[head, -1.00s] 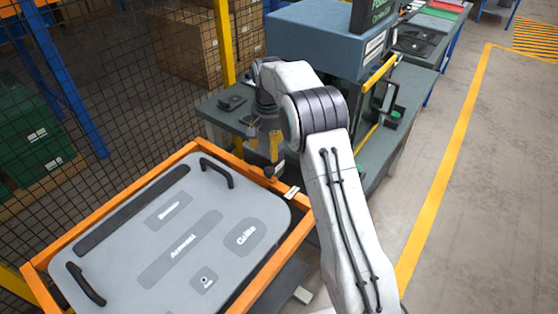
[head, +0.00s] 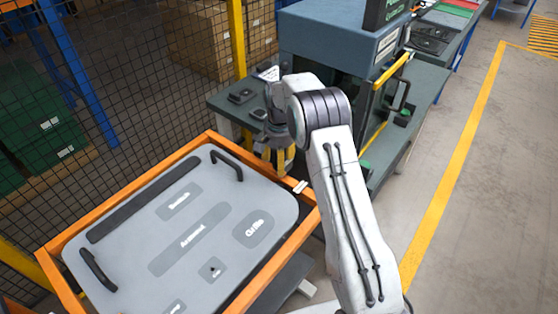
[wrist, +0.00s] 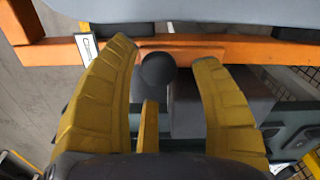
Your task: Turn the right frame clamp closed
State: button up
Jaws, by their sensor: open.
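The orange frame (head: 212,139) holds a grey panel (head: 185,215). In the wrist view a dark round knob (wrist: 158,68), apparently the right frame clamp's, stands in front of the orange rail (wrist: 220,50). My gripper (wrist: 165,65) is open, with its yellow fingers apart on either side of the knob. The knob appears nearer the left finger; contact cannot be told. A narrow yellow bar (wrist: 149,125) shows below the knob between the fingers. In the head view my gripper (head: 276,163) is low at the frame's far right corner, and the clamp is hidden there.
A grey bench (head: 236,106) with a blue machine (head: 330,38) stands behind the frame. A wire fence (head: 120,75) and yellow post (head: 237,40) stand at the left and back. Free floor (head: 475,220) lies to the right. A white tag (head: 300,187) sits on the frame near my gripper.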

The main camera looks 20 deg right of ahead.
jog(key=shift+f, duration=0.3)
jog(key=shift+o, duration=0.3)
grip_shut()
dwell(0.3)
